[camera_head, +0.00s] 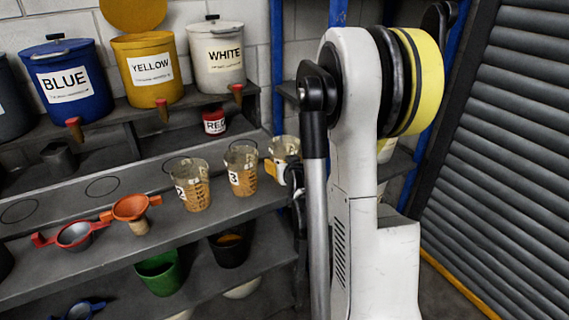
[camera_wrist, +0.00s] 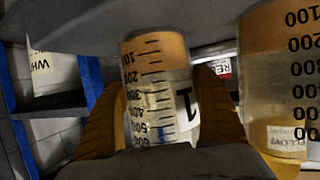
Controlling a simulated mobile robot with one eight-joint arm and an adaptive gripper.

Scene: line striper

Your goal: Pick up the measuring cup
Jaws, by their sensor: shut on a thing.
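A clear measuring cup with tan contents (camera_head: 286,147) is at the right end of the shelf in the head view. In the wrist view this measuring cup (camera_wrist: 155,82), with black graduations and a label 1, stands between the two orange fingers of my gripper (camera_wrist: 162,105). My gripper (camera_head: 279,170) is shut on it, and in the head view my arm partly hides the hand. Whether the cup's base touches the shelf I cannot tell. Two similar cups, labelled 2 (camera_head: 191,188) and 3 (camera_head: 241,170), stand to its left.
Blue (camera_head: 67,85), yellow (camera_head: 148,70) and white (camera_head: 216,58) paint drums stand above. A green bucket (camera_head: 158,273) is below. A grey shutter (camera_head: 500,150) is at right.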

